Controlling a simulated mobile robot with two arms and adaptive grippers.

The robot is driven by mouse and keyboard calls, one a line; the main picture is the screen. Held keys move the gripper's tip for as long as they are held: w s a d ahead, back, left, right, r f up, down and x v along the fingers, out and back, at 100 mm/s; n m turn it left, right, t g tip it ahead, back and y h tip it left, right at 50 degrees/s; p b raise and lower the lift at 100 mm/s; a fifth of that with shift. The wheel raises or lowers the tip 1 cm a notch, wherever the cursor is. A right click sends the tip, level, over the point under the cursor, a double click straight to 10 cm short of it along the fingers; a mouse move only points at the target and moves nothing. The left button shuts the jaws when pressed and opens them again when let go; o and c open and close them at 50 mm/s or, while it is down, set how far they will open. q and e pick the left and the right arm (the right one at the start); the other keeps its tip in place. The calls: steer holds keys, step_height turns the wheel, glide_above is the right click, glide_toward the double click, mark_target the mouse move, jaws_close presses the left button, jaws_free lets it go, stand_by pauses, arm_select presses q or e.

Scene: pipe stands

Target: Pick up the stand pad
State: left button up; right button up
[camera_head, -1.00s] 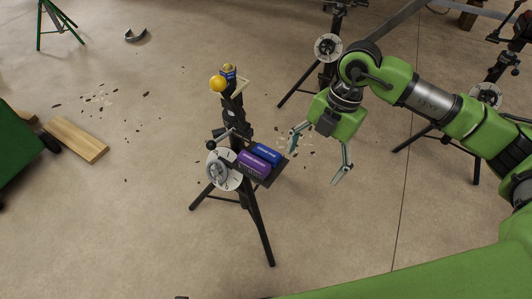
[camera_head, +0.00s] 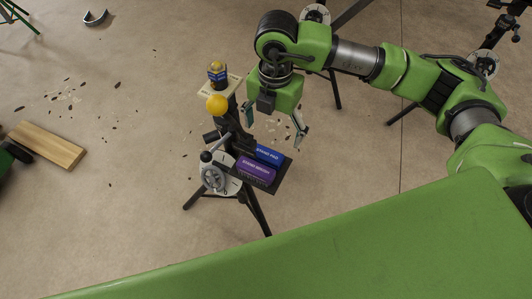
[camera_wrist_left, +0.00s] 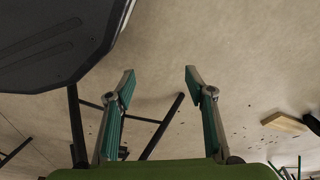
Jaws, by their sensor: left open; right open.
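A black tripod stand (camera_head: 229,125) stands left of centre in the head view. Its side tray (camera_head: 267,185) holds a blue item (camera_head: 269,154) and a purple item (camera_head: 256,170) side by side. Their small lettering is too blurred to tell which is the stand pad. My right gripper (camera_head: 274,128) points down, open and empty, just beyond and above the tray in the picture.
A wooden board (camera_head: 47,145) lies left. Other tripods stand at the upper right. Dark bits litter the floor.

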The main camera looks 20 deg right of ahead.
mark_target(269, 151)
step_height(269, 151, down, 4)
steer(key=shift+w+r, duration=0.1)
steer(key=shift+r, duration=0.15)
steer(key=f, duration=0.4)
steer(key=shift+w+a+f+b, duration=0.2)
steer(key=shift+a+f+b, duration=0.05)
steer(key=shift+a+b, duration=0.15)
steer(key=shift+f, duration=0.35)
steer(key=c, duration=0.9)
arm_select(q)
steer(key=r, duration=0.1)
steer(key=w+r, duration=0.1)
steer(key=shift+w+r, duration=0.3)
steer(key=shift+r, duration=0.1)
arm_select(e)
steer(key=shift+c, duration=1.4)
